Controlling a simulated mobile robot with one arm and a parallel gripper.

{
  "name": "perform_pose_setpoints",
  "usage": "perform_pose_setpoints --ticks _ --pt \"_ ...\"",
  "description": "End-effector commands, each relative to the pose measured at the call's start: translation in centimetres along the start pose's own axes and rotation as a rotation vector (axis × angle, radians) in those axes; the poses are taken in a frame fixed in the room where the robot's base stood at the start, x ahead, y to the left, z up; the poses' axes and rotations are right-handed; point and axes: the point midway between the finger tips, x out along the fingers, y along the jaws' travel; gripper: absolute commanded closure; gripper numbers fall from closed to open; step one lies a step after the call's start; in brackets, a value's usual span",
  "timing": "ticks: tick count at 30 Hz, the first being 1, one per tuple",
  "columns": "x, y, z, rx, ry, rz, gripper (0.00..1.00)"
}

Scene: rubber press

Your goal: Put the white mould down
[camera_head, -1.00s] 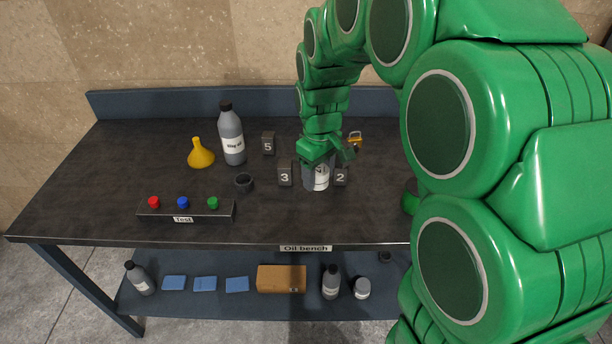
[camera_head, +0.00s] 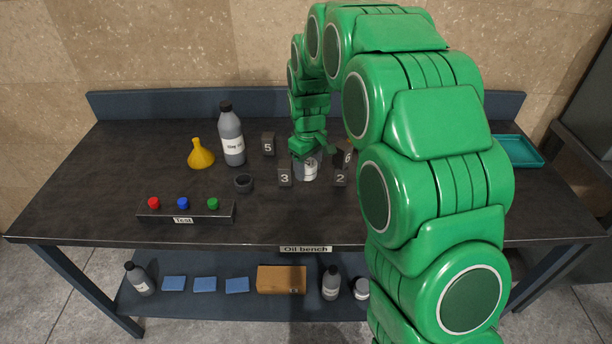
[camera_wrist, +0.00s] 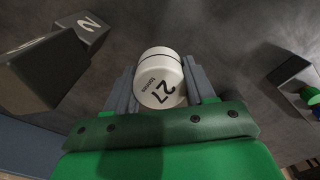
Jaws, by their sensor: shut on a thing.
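The white mould (camera_wrist: 160,68) is a short white cylinder marked "27" with a dark line near its far end. In the wrist view it sits between the two grey jaws of my gripper (camera_wrist: 159,84), which is shut on it. In the head view the mould (camera_head: 307,171) shows under my gripper (camera_head: 310,153), between and slightly behind the number blocks 3 (camera_head: 285,177) and 2 (camera_head: 340,178). I cannot tell whether its underside touches the bench (camera_head: 290,220).
Block 6 (camera_head: 347,158) is close right of the mould; block 5 (camera_head: 268,144) is behind left. A dark cup (camera_head: 243,184), yellow funnel (camera_head: 201,155), grey bottle (camera_head: 231,135) and button box (camera_head: 186,212) stand left. A teal tray (camera_head: 517,151) lies far right. The front middle is clear.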

Motion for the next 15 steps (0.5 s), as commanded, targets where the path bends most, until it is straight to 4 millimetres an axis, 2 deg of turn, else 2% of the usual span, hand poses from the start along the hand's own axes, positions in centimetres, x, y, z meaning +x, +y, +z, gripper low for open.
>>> perform_pose_setpoints --ticks 3,15 --pt "1.1 0.5 -0.8 0.000 -0.001 0.000 0.84" --pt "2.6 1.1 -1.8 0.000 -0.001 0.000 0.84"
